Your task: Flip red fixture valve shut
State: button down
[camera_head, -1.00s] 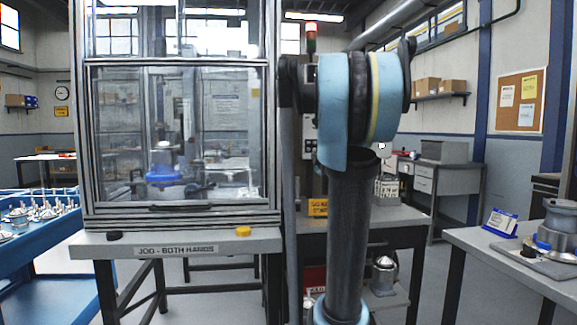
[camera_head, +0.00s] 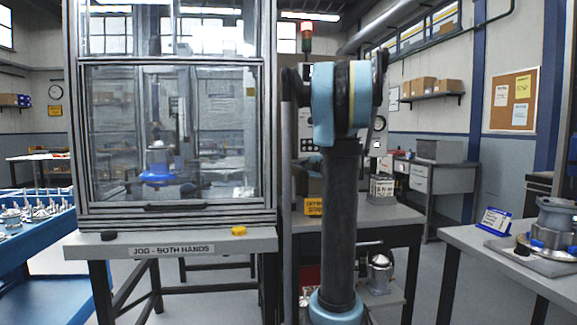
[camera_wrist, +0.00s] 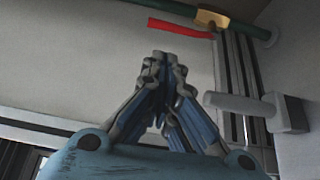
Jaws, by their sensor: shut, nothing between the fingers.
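The red valve handle (camera_wrist: 180,28) shows at the top of the wrist view. It is a flat red lever reaching left from a brass valve body (camera_wrist: 212,18) and lying roughly along the green pipe (camera_wrist: 190,9). My gripper (camera_wrist: 160,62) is in the middle of the wrist view, its fingers together and empty. The fingertips appear below the red handle in the picture, apart from it. In the head view my arm stands in front of the bench, and I cannot make out the valve there.
A grey T-shaped part (camera_wrist: 245,104) juts out right of my gripper. A glazed cabinet (camera_head: 172,210) stands left of my arm, with a yellow button (camera_head: 238,230) on its ledge. A blue cart (camera_head: 40,245) is far left, and a table (camera_head: 470,240) with a housing is right.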

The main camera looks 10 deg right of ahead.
aim_at(288, 165)
jog(key=x, duration=0.9)
jog(key=shift+w, duration=0.3)
jog(key=shift+a, duration=0.15)
jog(key=shift+a, duration=0.1)
